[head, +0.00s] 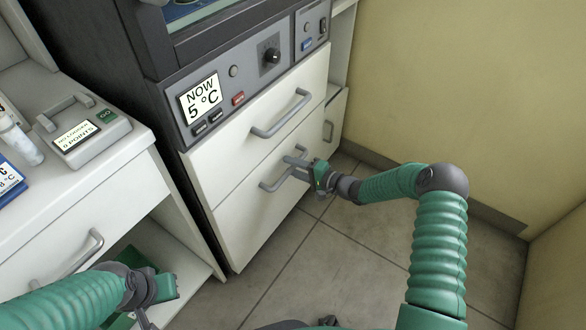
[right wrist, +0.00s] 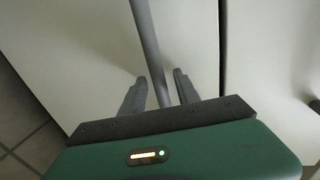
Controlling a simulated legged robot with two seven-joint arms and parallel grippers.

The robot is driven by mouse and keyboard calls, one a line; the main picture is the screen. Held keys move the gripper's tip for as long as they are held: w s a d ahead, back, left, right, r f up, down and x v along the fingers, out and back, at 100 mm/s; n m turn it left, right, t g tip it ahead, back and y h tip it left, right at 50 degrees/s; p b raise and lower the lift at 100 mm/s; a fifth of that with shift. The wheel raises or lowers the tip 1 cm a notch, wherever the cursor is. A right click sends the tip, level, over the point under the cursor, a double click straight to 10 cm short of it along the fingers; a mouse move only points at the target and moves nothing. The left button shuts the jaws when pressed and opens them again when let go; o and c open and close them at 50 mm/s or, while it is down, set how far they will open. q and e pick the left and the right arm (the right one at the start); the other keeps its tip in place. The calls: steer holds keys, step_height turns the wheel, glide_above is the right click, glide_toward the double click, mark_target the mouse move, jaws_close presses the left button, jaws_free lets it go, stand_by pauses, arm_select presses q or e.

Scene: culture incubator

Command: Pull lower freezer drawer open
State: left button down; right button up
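The lower drawer (head: 245,222) is a white front low on the dark grey cabinet and looks flush with the upper drawer front (head: 230,155). Its grey bar handle (head: 268,187) is partly hidden by my right gripper (head: 296,167). In the right wrist view, the handle bar (right wrist: 148,35) runs between the two fingers of this gripper (right wrist: 160,85). The fingers are apart, with a gap visible on each side of the bar. My left gripper (head: 165,287) is at the lower left, away from the drawer; its fingers are not clear.
The upper drawer has its own handle (head: 281,114) just above. A control panel (head: 200,98) reads "NOW 5 °C". A white counter (head: 100,165) with a small device (head: 82,130) stands at the left. Tiled floor (head: 310,255) in front of the drawer is clear.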

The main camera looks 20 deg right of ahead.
jaws_close()
steer(key=shift+s+f, duration=0.15)
steer(key=shift+f, duration=0.05)
stand_by(1.1)
